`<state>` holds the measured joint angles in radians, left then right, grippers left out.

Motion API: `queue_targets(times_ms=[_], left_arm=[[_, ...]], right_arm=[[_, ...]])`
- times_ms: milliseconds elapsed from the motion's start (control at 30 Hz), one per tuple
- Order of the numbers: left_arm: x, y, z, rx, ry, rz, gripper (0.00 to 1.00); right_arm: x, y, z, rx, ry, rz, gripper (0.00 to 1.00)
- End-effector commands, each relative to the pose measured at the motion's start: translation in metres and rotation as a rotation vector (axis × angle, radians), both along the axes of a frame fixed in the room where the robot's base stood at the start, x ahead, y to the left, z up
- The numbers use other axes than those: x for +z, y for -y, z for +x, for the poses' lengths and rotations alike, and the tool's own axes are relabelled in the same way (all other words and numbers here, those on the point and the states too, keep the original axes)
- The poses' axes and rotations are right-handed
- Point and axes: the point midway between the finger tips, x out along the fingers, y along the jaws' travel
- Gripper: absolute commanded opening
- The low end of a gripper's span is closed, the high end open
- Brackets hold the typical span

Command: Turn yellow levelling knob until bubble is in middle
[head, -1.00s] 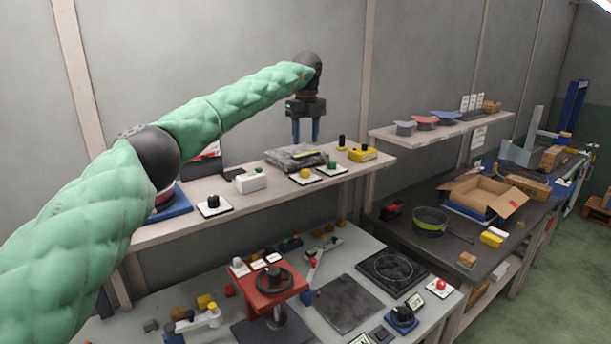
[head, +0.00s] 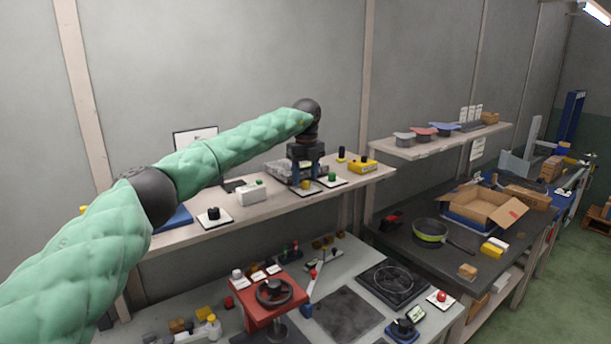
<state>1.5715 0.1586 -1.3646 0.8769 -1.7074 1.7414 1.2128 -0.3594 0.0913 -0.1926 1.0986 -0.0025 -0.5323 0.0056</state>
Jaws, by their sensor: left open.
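The yellow knob (head: 305,185) sits on a small white plate on the upper shelf. My left gripper (head: 306,181) points straight down over it, open, with its blue fingers on either side of the knob. I cannot tell whether the fingers touch it. A grey flat device (head: 281,168) lies behind, partly hidden by the gripper. No bubble can be made out at this size. My right gripper is not in view.
On the same shelf (head: 185,236), a green knob (head: 332,177) stands close right, a white box (head: 252,193) and a black knob (head: 209,214) left, and a yellow box (head: 362,166) farther right. A red handwheel stand (head: 262,303) is on the bench below.

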Motion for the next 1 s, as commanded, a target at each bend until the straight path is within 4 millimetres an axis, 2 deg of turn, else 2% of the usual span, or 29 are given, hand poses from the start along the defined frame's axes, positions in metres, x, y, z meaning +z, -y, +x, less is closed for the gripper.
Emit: queue_targets(times_ms=[200,500,567,733,933,1000], left_arm=[[-0.011,0.0,0.0,0.0,0.0,-0.001,0.47],[-0.013,0.0,0.0,0.0,0.001,0.0,0.47],[-0.013,0.0,0.0,0.0,0.001,0.0,0.37],[-0.012,0.0,0.0,0.0,0.001,0.0,0.04],[-0.014,0.0,0.0,-0.016,0.001,-0.001,0.02],[-0.015,0.0,0.0,-0.043,0.001,-0.001,0.02]], right_arm=[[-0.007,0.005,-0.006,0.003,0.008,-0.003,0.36],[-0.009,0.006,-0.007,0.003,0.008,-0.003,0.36],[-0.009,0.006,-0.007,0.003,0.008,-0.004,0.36],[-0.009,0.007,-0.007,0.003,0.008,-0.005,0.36],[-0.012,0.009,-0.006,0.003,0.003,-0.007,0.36],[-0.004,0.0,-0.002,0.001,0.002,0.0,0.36]])
